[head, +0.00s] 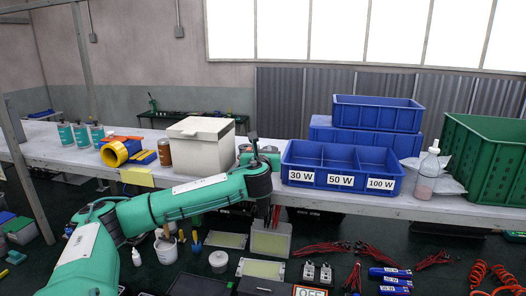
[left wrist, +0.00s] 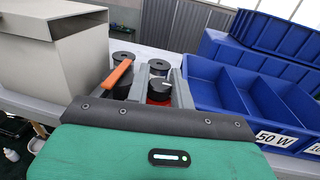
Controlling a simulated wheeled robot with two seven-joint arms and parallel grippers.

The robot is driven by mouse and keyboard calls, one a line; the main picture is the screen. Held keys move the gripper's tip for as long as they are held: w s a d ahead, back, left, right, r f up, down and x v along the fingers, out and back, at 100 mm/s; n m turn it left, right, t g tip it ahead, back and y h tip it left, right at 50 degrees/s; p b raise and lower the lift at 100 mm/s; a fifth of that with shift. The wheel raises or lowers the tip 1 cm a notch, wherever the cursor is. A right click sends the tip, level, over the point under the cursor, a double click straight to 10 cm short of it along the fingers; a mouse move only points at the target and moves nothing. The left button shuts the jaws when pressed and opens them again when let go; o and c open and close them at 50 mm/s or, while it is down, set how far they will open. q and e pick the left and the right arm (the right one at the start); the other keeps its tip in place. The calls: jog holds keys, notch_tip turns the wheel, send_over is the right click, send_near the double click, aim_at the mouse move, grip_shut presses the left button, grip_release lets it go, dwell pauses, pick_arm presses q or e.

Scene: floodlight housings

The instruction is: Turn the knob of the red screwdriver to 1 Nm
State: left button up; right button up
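In the left wrist view, a red body with a dark round cap (left wrist: 158,90) sits between my left gripper's two grey fingers (left wrist: 161,85). It seems to be the red screwdriver with its knob; no scale marks can be read. The fingers stand apart on both sides of it; I cannot tell whether they touch it. In the head view my left gripper (head: 254,152) is over the bench between the beige box and the blue bin, and my arm hides most of what it is at. My right gripper is not in view.
A beige box (head: 202,148) stands left of the gripper, the divided blue bin (head: 341,181) close to its right. Dark cylinders (left wrist: 122,58) and an orange handle (left wrist: 118,73) are beside the fingers. A bottle (head: 427,178) and green crate (head: 485,160) stand further right on the bench (head: 455,211).

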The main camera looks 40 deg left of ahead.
pick_arm(q)
jog(key=c, duration=0.4)
grip_shut()
